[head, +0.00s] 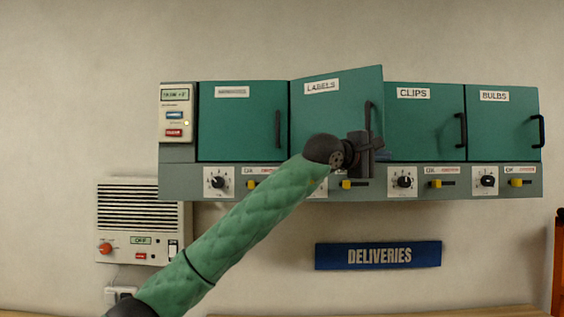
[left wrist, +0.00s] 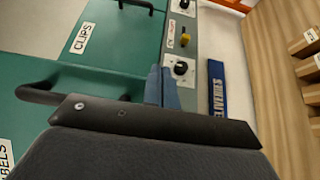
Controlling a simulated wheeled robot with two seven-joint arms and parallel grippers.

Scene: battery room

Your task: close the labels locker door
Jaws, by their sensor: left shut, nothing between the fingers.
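The labels locker door (head: 325,112) is a green door with a "LABELS" sign and a black upright handle (head: 368,118) on its right side. It stands partly open, its right edge swung out from the cabinet front. My left gripper (head: 377,155) is at the door's lower right edge, by the handle's lower end. In the left wrist view its blue-grey fingers (left wrist: 161,88) are together and empty, with the labels handle (left wrist: 40,92) to their left. I cannot tell whether the gripper touches the door. My right gripper is out of view.
The clips door (head: 425,125) and bulbs door (head: 502,125) to the right look shut, as does the door to the left (head: 240,125). A panel of knobs and yellow switches (head: 460,183) runs below. A blue "DELIVERIES" sign (head: 378,255) hangs under the cabinet.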

